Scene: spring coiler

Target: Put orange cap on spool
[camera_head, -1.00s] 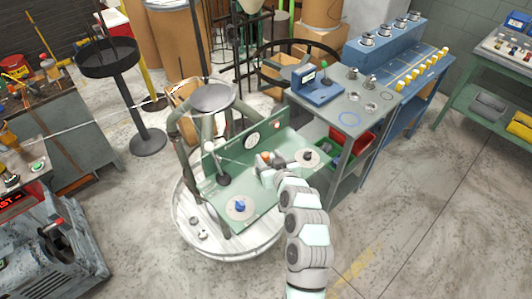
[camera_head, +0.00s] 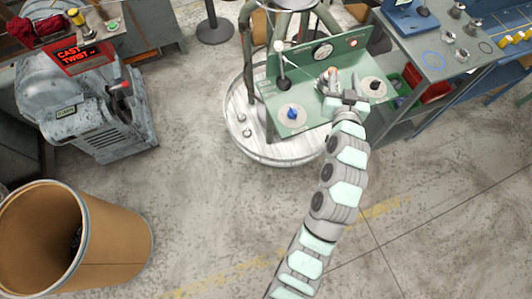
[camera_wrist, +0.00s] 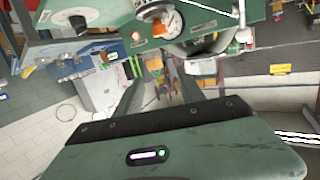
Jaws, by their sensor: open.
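My gripper (camera_head: 328,84) is open and hangs over the green control panel (camera_head: 307,68), between its two round knob plates. A small orange thing (camera_head: 332,70) shows right at the fingertips in the head view; I cannot tell whether it is the cap or whether the jaws touch it. In the wrist view my gripper (camera_wrist: 172,85) points past the panel, and an orange-toned piece (camera_wrist: 152,12) sits beside the dial. Silver spool-like parts (camera_head: 462,42) stand on the grey bench (camera_head: 425,68) at the right; which spool is meant is unclear.
The panel carries a blue knob (camera_head: 292,112), a dark knob (camera_head: 374,86), a dial (camera_head: 322,50) and an upright lever (camera_head: 282,68). A round white base (camera_head: 245,140) lies below. A grey machine (camera_head: 90,110) and a cardboard drum (camera_head: 120,245) stand left. Open floor lies between.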

